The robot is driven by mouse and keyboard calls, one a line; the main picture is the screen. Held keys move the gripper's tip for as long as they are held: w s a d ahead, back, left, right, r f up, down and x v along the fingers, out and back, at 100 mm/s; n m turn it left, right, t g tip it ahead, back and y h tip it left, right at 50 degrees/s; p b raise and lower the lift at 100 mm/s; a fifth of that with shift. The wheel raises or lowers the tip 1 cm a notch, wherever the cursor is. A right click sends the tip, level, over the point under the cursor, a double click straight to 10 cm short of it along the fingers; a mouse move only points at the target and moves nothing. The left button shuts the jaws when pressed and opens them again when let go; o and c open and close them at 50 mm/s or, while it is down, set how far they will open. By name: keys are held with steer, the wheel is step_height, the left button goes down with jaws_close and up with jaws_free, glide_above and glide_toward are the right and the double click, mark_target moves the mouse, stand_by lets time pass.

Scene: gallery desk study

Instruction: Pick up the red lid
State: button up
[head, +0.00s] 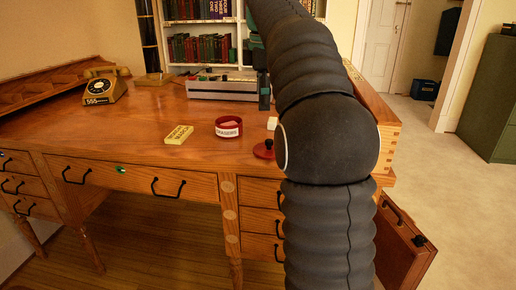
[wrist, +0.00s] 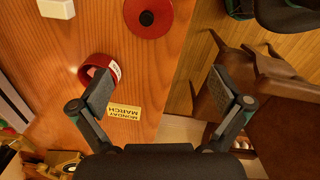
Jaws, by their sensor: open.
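The red lid (wrist: 150,18) is a flat round disc with a dark knob, lying on the wooden desk at the top of the wrist view. In the head view the red lid (head: 263,150) lies near the desk's front edge, partly hidden by my arm. My gripper (wrist: 160,84) is open and empty, its two fingers spread wide. The lid is apart from the fingers, beyond their tips in the wrist view. In the head view my arm hides most of the gripper.
A red labelled tin (head: 229,128) stands left of the lid, close to one finger in the wrist view. A yellow calendar block (head: 179,135), a white block (head: 272,123), a telephone (head: 105,86) and a grey device (head: 221,88) are also on the desk. The desk's left middle is clear.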

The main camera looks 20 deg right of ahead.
steer(key=d+f, duration=0.1)
steer(key=f, duration=0.2)
steer(key=w+f+n+b, duration=0.1)
steer(key=f, duration=0.1)
steer(key=w+d+f+n+b, duration=0.1)
steer(key=f, duration=0.2)
steer(key=shift+w+d+f+g, duration=0.1)
steer(key=shift+d+f+g, duration=0.2)
steer(key=shift+d, duration=0.05)
steer(key=shift+d+f+b, duration=0.15)
steer(key=shift+f+b, duration=0.8)
steer(key=shift+f, duration=1.7)
steer(key=shift+s, duration=0.2)
steer(key=c, duration=1.6)
steer(key=shift+f, duration=0.1)
steer(key=shift+c, duration=0.8)
